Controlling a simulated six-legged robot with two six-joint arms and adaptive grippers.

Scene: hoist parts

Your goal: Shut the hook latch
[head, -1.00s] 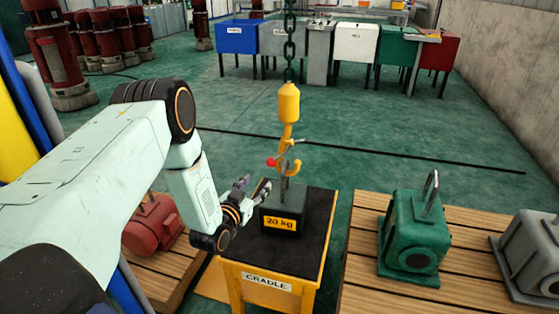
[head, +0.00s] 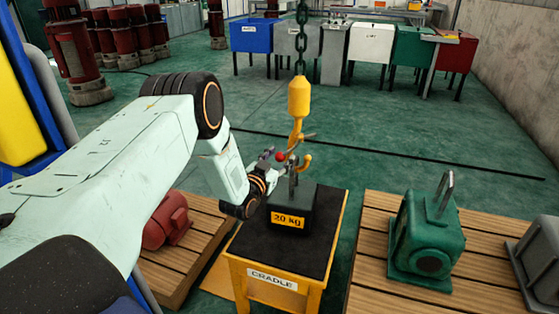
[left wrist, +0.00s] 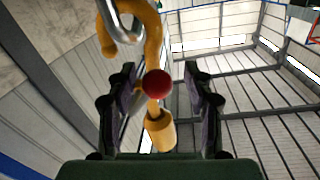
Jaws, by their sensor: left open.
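The yellow hook (head: 297,128) hangs from a chain above the black 20 kg weight (head: 305,205), whose metal loop (head: 292,178) rises to the hook's bend. A red ball (head: 280,157) sits at the hook's left side; a thin grey bar, seemingly the latch (head: 304,138), sticks out to the right. My left gripper (head: 272,157) is open beside the hook. In the left wrist view, the red ball (left wrist: 157,83) shows between the open fingers (left wrist: 160,105), with the hook (left wrist: 106,38) and metal loop (left wrist: 124,22) beyond. Contact with the ball cannot be told. My right gripper is out of view.
The weight stands on the black top of the yellow cradle table (head: 262,279). A green machine (head: 428,240) stands on a wooden pallet (head: 370,265) to the right, a red one (head: 166,222) to the left. Coloured bins stand far behind.

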